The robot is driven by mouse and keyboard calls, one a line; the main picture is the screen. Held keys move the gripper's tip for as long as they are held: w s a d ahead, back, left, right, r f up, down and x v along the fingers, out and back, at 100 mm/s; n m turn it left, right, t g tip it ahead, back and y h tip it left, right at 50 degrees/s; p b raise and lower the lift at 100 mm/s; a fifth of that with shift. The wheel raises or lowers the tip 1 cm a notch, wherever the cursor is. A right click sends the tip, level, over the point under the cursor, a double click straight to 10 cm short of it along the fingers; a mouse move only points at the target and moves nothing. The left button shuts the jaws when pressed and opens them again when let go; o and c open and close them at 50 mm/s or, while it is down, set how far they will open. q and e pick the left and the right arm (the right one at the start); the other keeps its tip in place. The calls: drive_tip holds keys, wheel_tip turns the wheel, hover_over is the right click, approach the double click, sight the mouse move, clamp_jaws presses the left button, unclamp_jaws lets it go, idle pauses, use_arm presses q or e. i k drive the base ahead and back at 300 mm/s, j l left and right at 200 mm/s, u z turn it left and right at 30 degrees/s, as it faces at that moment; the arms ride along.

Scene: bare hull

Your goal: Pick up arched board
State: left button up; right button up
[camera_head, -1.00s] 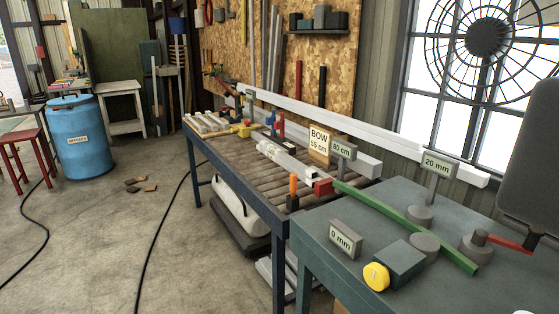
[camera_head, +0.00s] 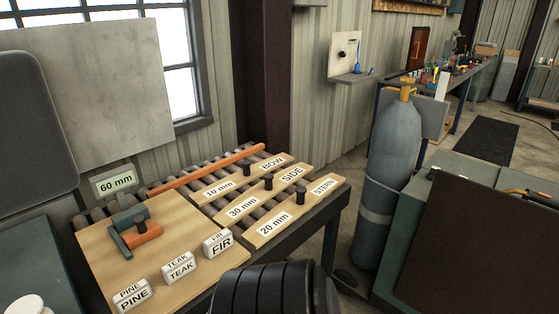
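I cannot make out an arched board in the head view. Three flat, light wooden boards lie side by side on the roller bench: one marked BOW and 10 mm (camera_head: 247,179), one marked SIDE and 30 mm (camera_head: 254,194), one marked STERN and 20 mm (camera_head: 294,213). Each bears a dark upright peg. A long, straight orange bar (camera_head: 206,166) lies across the rollers behind them. Neither of my grippers can be made out. A black ribbed shape (camera_head: 275,291) at the bottom edge covers part of the bench front.
A wooden panel (camera_head: 190,207) holds PINE, TEAK and FIR blocks and a teal and orange clamp-like piece (camera_head: 137,232). A 60 mm sign (camera_head: 115,184) stands behind. A grey gas cylinder (camera_head: 390,160) and a green cabinet (camera_head: 413,205) stand right. Floor shows between bench and cylinder.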

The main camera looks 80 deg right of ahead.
sight(282, 215)
drive_tip(key=z, duration=2.9)
